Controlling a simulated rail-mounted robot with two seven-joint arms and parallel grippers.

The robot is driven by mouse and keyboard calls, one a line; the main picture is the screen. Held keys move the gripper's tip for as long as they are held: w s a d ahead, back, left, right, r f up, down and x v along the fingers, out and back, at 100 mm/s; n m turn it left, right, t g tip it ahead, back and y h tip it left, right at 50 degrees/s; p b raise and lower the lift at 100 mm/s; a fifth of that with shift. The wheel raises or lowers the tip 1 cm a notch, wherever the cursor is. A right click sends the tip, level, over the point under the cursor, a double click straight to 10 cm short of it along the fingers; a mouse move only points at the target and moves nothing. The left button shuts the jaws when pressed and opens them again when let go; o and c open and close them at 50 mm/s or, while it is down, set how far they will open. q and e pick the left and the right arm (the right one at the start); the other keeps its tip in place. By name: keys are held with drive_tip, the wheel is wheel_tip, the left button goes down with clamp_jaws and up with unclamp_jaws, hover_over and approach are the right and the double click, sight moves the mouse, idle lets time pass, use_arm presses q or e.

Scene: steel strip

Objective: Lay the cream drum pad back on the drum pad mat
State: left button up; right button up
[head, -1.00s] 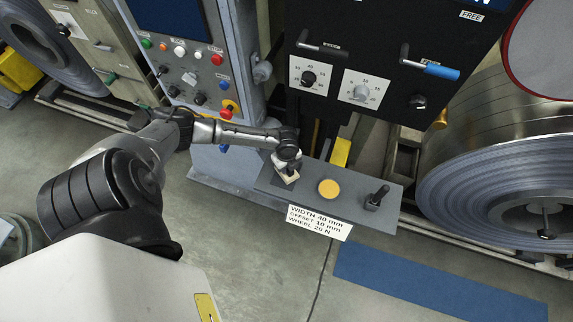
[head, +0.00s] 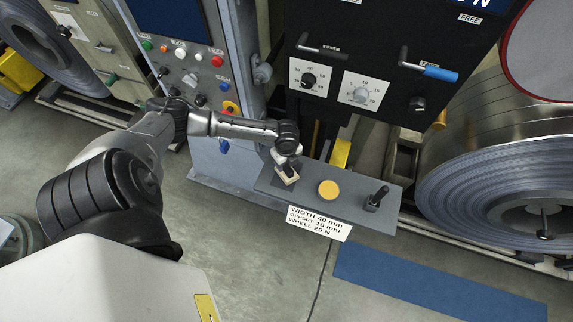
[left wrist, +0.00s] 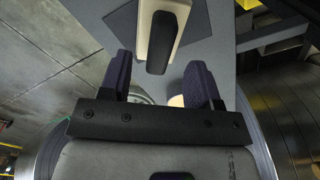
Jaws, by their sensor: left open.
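The cream drum pad (head: 288,179), a block with a dark part, rests at the dark drum pad mat on the grey shelf, just below my left gripper (head: 287,165). In the left wrist view the cream drum pad (left wrist: 162,24) lies ahead of the fingertips, its dark end near the gap between them. My left gripper (left wrist: 160,75) is open, with the fingers apart and the pad beyond them. The dark drum pad mat (left wrist: 122,22) shows beside the pad; how much of the pad lies on it I cannot tell. My right gripper is not in view.
On the grey shelf (head: 350,204) are a yellow disc (head: 329,189) and a black upright knob (head: 377,197) to the right. A white label (head: 318,224) hangs on its front edge. The control panel (head: 190,70) stands behind my left arm, and a steel coil (head: 490,180) stands right.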

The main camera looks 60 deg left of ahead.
use_arm(q)
wheel_tip(320, 180, up, 10)
drive_tip(key=shift+f+p, duration=0.25)
drive_tip(key=shift+p, duration=0.15)
idle(0.6)
